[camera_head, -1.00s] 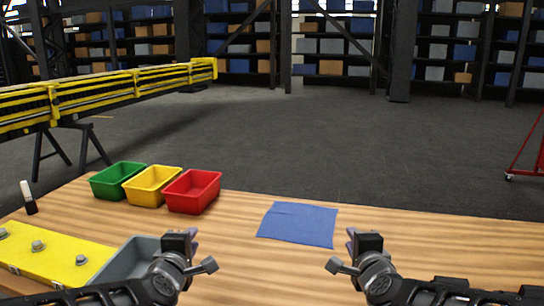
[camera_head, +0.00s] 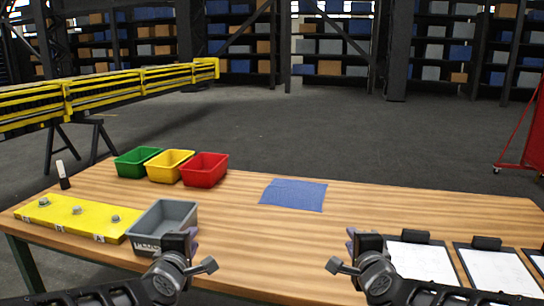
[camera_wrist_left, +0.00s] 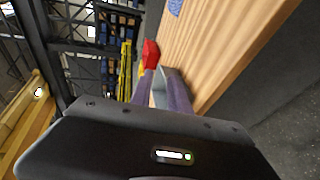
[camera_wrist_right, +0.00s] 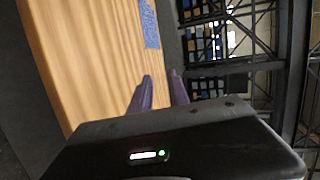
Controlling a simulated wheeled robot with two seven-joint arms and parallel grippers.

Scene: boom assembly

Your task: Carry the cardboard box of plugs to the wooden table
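The wooden table (camera_head: 270,245) stands in front of me in the head view and also shows in both wrist views. I see no cardboard box of plugs in any view. My left gripper (camera_head: 185,245) is open and empty, in front of the grey bin in the head view. In the left wrist view its two purple fingertips (camera_wrist_left: 160,92) stand apart with nothing held between them. My right gripper (camera_head: 358,245) is open and empty, left of the clipboards in the head view. Its fingertips (camera_wrist_right: 160,85) are apart in the right wrist view.
On the table are green (camera_head: 138,162), yellow (camera_head: 170,166) and red (camera_head: 204,170) bins, a grey bin (camera_head: 163,222), a yellow plate (camera_head: 75,218) with bolts, a blue cloth (camera_head: 294,194) and clipboards (camera_head: 420,262). A yellow boom (camera_head: 110,87) stands behind left. Open floor (camera_head: 350,125) lies beyond.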

